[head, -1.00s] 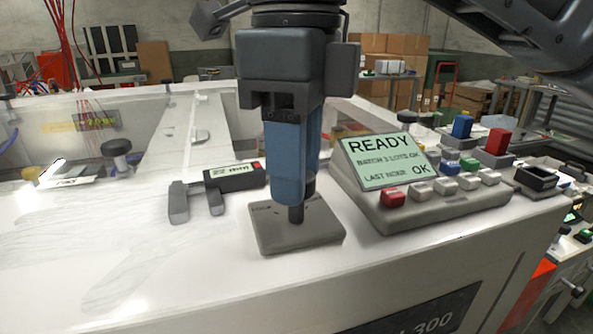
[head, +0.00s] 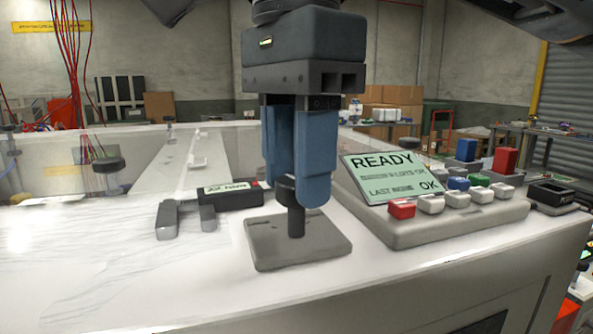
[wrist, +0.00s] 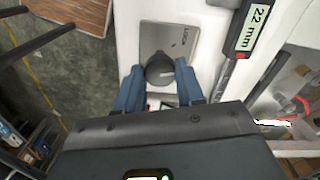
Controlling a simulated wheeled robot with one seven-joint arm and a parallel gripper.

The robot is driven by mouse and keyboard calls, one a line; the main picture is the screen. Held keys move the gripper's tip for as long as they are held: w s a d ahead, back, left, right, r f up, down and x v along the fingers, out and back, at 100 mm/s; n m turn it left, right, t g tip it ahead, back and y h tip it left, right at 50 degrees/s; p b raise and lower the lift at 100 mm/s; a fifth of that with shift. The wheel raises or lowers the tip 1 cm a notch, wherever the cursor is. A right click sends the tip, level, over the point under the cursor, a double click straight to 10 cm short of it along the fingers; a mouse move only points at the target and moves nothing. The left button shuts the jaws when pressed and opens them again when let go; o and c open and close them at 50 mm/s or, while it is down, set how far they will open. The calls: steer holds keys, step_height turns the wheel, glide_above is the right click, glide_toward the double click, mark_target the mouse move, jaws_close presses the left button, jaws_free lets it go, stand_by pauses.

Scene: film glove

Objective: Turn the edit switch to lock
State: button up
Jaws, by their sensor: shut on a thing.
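The edit switch has a dark round knob (wrist: 159,68) on a short stem (head: 296,222), standing upright from a square grey plate (head: 268,250). My gripper (head: 297,199) points down with its two blue fingers on either side of the knob, shut on it. In the wrist view, the fingers (wrist: 160,88) flank the knob. A pale mark on the knob points toward the right of that picture. Other plate markings are too small to read or hidden.
A dark caliper-like gauge (head: 232,197) lies close left of the plate; its display reads 22 mm in the wrist view (wrist: 259,17). A button console (head: 440,226) with a READY screen stands close on the right. The white top in front is clear.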

steer(key=n, duration=0.5)
steer(key=shift+n, duration=0.4)
stand_by(0.3)
steer(key=o, duration=1)
steer(key=shift+o, duration=0.2)
step_height(320, 180, up, 8)
steer(key=shift+f, duration=0.1)
